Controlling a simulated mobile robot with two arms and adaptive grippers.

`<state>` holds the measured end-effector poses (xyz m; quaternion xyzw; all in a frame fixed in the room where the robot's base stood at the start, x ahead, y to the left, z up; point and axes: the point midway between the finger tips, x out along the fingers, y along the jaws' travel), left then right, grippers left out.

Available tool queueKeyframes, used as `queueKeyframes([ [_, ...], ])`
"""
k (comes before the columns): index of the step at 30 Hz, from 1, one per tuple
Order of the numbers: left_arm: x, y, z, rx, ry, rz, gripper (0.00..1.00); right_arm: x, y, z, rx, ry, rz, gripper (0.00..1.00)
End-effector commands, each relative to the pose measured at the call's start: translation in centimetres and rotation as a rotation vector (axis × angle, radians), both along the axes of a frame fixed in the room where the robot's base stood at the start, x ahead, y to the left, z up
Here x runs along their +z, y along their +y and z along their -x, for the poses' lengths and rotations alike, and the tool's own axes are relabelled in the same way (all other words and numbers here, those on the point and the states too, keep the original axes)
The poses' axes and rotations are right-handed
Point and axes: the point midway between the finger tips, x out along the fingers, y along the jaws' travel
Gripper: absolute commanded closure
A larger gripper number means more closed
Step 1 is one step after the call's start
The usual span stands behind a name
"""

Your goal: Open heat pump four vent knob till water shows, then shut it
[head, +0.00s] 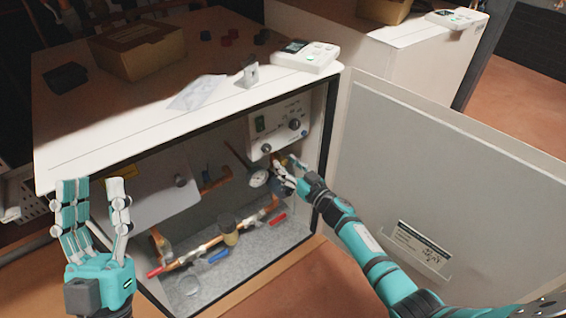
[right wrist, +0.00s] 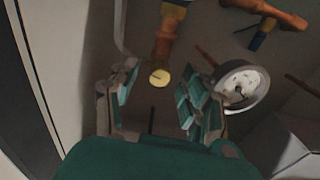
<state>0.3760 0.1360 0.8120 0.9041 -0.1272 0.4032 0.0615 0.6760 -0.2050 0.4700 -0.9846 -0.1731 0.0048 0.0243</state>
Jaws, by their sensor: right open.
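The heat pump cabinet (head: 325,105) stands open, with pipes and a control panel (head: 281,126) inside. My right gripper (head: 287,177) reaches into it, below the panel and beside the round gauge (head: 258,177). In the right wrist view my right gripper (right wrist: 160,98) is open. A small round yellow knob (right wrist: 160,77) on a copper fitting shows between and beyond its spread fingers, with no clear contact. The gauge (right wrist: 241,86) is right of the fingers. No water is visible at the knob. My left gripper (head: 92,205) is open and empty, outside the cabinet at its front left.
The cabinet door (head: 430,160) is swung open to the right of my right arm. A cardboard box (head: 138,52) and a white device (head: 306,56) are on top.

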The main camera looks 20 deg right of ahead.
Motion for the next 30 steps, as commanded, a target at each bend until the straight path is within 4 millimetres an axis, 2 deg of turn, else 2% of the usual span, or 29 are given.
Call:
queueKeyframes([
  [8,0.07,0.0,0.07,0.0,-0.005,0.001,0.6,0.03,0.03,-0.02,0.0,0.0,0.0,0.55],
  [18,0.06,0.0,0.06,0.0,-0.004,0.001,0.6,0.02,0.04,-0.02,0.001,0.0,0.0,0.99],
  [30,0.06,-0.01,0.02,0.0,-0.002,0.001,0.6,0.0,0.05,0.0,0.001,-0.016,0.043,1.0],
])
